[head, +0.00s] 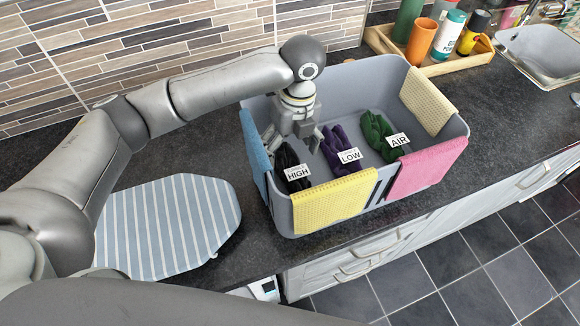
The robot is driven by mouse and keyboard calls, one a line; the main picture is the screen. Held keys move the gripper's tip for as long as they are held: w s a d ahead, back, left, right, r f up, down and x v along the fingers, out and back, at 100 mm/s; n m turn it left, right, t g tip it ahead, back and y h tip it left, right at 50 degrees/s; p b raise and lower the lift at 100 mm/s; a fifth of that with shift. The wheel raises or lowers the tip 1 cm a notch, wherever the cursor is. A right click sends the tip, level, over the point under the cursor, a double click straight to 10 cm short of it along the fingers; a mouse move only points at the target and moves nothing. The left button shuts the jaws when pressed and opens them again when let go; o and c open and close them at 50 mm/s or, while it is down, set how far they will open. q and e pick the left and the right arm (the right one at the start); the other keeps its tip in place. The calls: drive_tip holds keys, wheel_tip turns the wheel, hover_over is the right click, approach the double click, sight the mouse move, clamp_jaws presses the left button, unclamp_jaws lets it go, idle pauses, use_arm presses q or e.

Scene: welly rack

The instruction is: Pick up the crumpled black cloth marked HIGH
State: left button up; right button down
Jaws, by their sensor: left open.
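The crumpled black cloth (287,161) lies in the left part of a grey bin (359,80) on the dark counter. A white label reading HIGH (298,173) is on it. My left gripper (291,146) points down into the bin, open, just above the black cloth's far end and partly covering it. I cannot tell whether the fingers touch the cloth. A purple cloth (335,138) marked LOW lies to its right, and a green cloth (377,128) marked AIR lies further right. My right gripper is not in view.
Yellow (335,203), pink (428,166), blue (254,150) and cream (427,99) cloths hang over the bin's rim. A striped mat (168,225) lies on the counter at left. A wooden tray (437,68) with bottles and a sink (541,52) are at the back right.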

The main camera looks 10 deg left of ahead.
sight(288, 163)
use_arm(q)
wheel_tip(288, 163, down, 5)
drive_tip(key=shift+s+a+r+p, duration=0.1)
drive_tip(key=shift+s+p, duration=0.05)
drive_tip(key=shift+p, duration=0.7)
drive_tip(key=shift+f, duration=0.45)
drive_tip(key=shift+c, duration=0.5)
drive_tip(key=c, duration=1.1)
drive_tip(key=shift+r, duration=0.15)
